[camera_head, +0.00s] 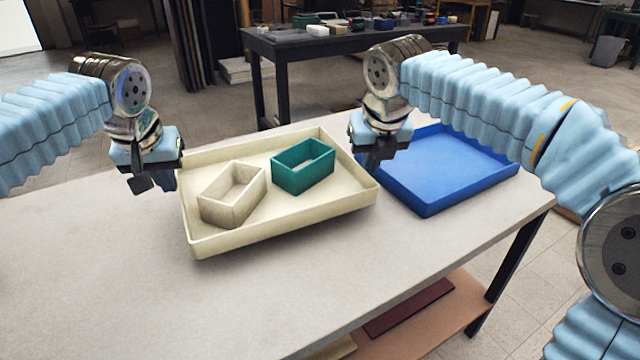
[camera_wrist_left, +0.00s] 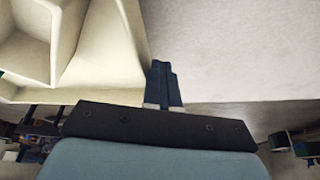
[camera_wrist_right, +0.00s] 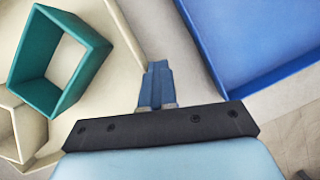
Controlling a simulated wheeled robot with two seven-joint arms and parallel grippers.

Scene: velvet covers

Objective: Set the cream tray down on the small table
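The cream tray (camera_head: 285,222) is over the pale table (camera_head: 450,240), level or nearly so; I cannot tell whether its underside touches. It carries a cream open box (camera_head: 222,210) and a teal open box (camera_head: 295,180). My left gripper (camera_head: 155,183) is at the tray's left side wall, near the back corner. In the left wrist view its fingers are close together at the rim (camera_wrist_left: 138,40). My right gripper (camera_head: 375,160) is at the right side wall, its fingers also close together against the rim (camera_wrist_right: 125,32). Both appear shut on the tray; the fingertips' contact is partly hidden.
A blue tray (camera_head: 440,185) lies on the pale table just right of the cream tray, close to my right gripper. The table's front and left are clear. A dark bench (camera_head: 330,42) with several items stands behind. A lower shelf (camera_head: 440,325) shows underneath.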

